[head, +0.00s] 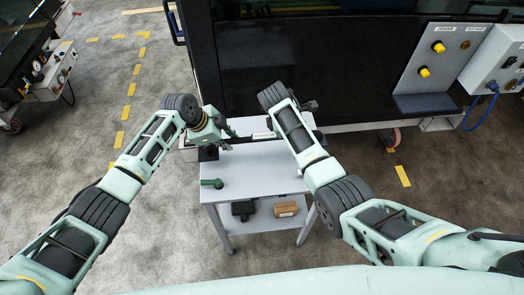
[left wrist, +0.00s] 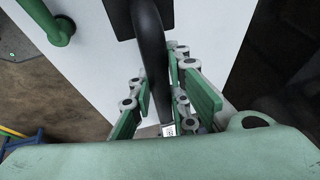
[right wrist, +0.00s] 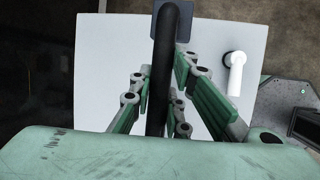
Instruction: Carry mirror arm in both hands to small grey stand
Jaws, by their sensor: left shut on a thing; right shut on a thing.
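The mirror arm (head: 245,140) is a dark bar with a small white label, spanning between my two grippers over the small grey stand (head: 255,175). My left gripper (head: 222,128) is shut on its left part; in the left wrist view the black bar (left wrist: 150,50) runs between the green fingers (left wrist: 168,105). My right gripper is mostly hidden behind my wrist in the head view; in the right wrist view its fingers (right wrist: 165,100) are on either side of the black curved bar (right wrist: 163,70). I cannot tell whether the bar touches the stand.
A green handle (head: 211,183) lies on the stand's left front; a white handle (right wrist: 235,72) shows in the right wrist view. A black box (head: 243,209) and a brown box (head: 286,208) sit on the lower shelf. A dark cab panel (head: 330,65) stands behind. Floor left is open.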

